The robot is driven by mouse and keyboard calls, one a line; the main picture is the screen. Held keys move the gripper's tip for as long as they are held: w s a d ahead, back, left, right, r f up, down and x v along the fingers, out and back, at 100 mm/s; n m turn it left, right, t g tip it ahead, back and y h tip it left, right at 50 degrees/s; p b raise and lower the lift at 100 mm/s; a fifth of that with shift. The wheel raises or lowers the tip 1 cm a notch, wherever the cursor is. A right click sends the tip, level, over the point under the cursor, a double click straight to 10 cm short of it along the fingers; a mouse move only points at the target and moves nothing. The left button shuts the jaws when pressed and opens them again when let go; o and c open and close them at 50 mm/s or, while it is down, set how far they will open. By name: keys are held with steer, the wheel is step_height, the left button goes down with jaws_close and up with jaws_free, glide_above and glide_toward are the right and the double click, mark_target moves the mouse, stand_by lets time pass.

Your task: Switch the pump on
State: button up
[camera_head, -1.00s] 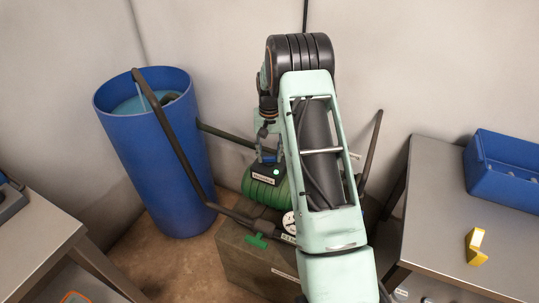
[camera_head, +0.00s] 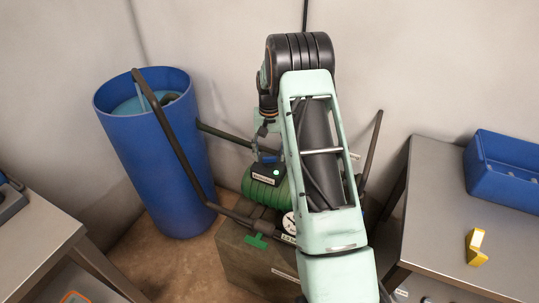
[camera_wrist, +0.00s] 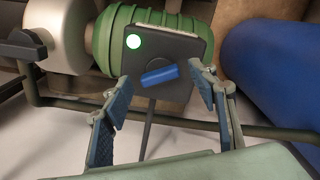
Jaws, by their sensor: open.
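The green ribbed pump (camera_head: 258,191) stands on a box between the blue barrel and the right table. It also shows in the wrist view (camera_wrist: 112,38). The lit lamp also shows in the head view (camera_head: 276,172). My gripper (camera_wrist: 160,86) is open and empty, its blue-padded fingers on either side of the lever in the picture, apart from it. In the head view my arm partly hides the pump.
A blue barrel (camera_head: 160,165) stands left of the pump, with dark pipes (camera_head: 176,148) running from it. The right table (camera_head: 430,240) bears a blue bin (camera_head: 507,185) and a yellow piece (camera_head: 476,247).

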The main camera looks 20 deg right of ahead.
step_height(320, 180, up, 12)
steer(key=shift+f, duration=0.2)
stand_by(0.4)
